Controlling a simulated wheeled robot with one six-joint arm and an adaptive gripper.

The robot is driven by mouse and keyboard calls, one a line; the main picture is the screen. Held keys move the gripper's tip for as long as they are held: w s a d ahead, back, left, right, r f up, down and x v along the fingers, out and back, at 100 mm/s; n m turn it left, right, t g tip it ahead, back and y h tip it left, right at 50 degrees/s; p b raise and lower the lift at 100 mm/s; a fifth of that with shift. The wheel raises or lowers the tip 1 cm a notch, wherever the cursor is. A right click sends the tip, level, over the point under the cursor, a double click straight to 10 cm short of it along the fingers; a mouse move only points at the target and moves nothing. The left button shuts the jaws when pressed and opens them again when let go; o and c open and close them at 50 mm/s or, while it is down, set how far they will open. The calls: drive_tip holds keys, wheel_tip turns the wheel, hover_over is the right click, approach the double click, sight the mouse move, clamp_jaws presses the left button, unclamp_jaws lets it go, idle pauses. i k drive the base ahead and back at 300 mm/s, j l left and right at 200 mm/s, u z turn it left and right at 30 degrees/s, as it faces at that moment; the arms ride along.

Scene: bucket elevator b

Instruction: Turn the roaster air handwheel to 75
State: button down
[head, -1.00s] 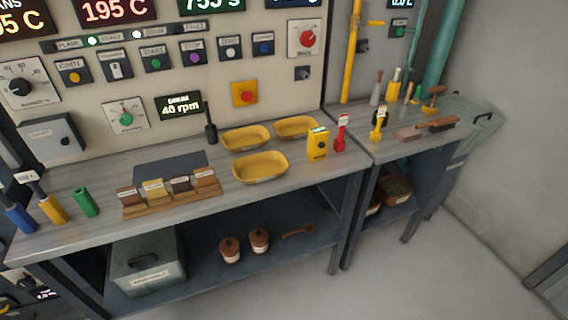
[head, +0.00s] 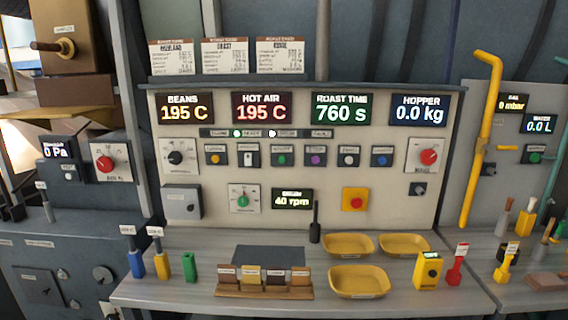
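A red-centred dial (head: 105,163) on a white plate is at the left of the head view, beside a small display (head: 58,149) reading 0 Pa. The lettering under it is too small to read surely, so I cannot tell whether it is the roaster air handwheel. Its pointer setting is also too small to read. Another red dial (head: 428,157) sits on the right of the main panel, its label unclear. My gripper is not in view.
The cream control panel (head: 300,218) carries displays, buttons and knobs. The grey bench (head: 210,306) below holds yellow trays (head: 358,282), a wooden sample rack (head: 262,293) and coloured handled tools. Brown roaster parts (head: 75,90) stand at upper left. A yellow pipe (head: 484,130) rises at right.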

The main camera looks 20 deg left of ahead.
sight(105, 164)
drive_tip(key=u, duration=1.65)
drive_tip(key=i+j+z, duration=0.1)
drive_tip(key=i+j, duration=0.15)
drive_tip(key=i, duration=0.3)
drive_tip(key=i+j+z, duration=0.1)
drive_tip(key=i+j, duration=0.25)
drive_tip(key=i, duration=0.25)
drive_tip(key=i+j+z, duration=0.1)
drive_tip(key=i+j, duration=0.25)
drive_tip(key=i, duration=0.2)
drive_tip(key=i+j, duration=0.35)
drive_tip(key=i, duration=0.15)
drive_tip(key=i+z, duration=0.05)
